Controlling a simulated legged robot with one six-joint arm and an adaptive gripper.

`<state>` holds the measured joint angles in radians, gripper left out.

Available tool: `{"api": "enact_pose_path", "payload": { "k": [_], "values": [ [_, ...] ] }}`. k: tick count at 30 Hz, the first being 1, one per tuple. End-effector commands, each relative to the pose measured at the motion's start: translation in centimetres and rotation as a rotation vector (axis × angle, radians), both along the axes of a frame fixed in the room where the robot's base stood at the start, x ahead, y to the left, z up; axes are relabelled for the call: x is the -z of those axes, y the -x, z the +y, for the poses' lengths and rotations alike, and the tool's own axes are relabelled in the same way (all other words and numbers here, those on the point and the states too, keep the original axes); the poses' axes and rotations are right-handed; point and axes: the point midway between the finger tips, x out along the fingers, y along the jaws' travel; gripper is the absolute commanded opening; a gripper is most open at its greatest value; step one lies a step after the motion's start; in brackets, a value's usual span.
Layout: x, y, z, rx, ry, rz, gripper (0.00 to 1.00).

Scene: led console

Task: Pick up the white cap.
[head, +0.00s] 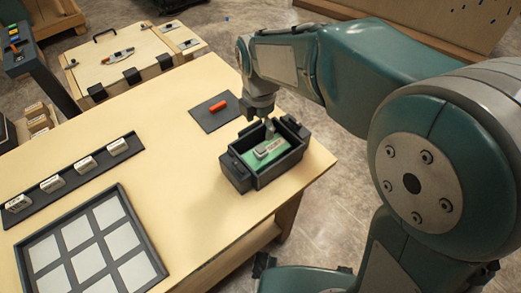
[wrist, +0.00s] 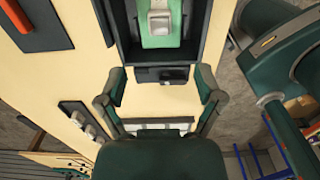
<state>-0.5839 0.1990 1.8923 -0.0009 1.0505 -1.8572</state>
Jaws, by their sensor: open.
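A small pale grey-white piece (head: 269,148), possibly the white cap, lies on a green board (head: 254,160) inside a dark open box (head: 238,176). The piece also shows at the top of the wrist view (wrist: 159,18), on the green board (wrist: 158,41). Several white labelled blocks (head: 51,184) stand in a row on a dark strip; I cannot tell if one is the cap. My gripper (head: 270,128) is over the far side of the box. In the wrist view my gripper (wrist: 160,88) is open, its fingers apart, with nothing seen held between them.
An orange tool (head: 218,106) lies on a dark mat (head: 207,119) behind the box. A dark tray with pale square cells (head: 83,235) fills the table's near left. The wooden table (head: 180,185) is bare between tray and box. A wooden cabinet (head: 122,61) stands behind.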

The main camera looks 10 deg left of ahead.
Motion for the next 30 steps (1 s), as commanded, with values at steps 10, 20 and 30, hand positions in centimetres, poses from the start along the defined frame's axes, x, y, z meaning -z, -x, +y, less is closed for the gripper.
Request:
{"api": "enact_pose_path", "payload": {
  "k": [10,20,30],
  "values": [
    [4.7,0.0,-0.3,0.005,-0.001,0.002,0.86],
    [9.1,-0.4,-0.2,0.006,0.001,0.003,0.86],
    [10.0,-0.4,-0.2,0.006,-0.001,0.0,0.86]
  ]
}}
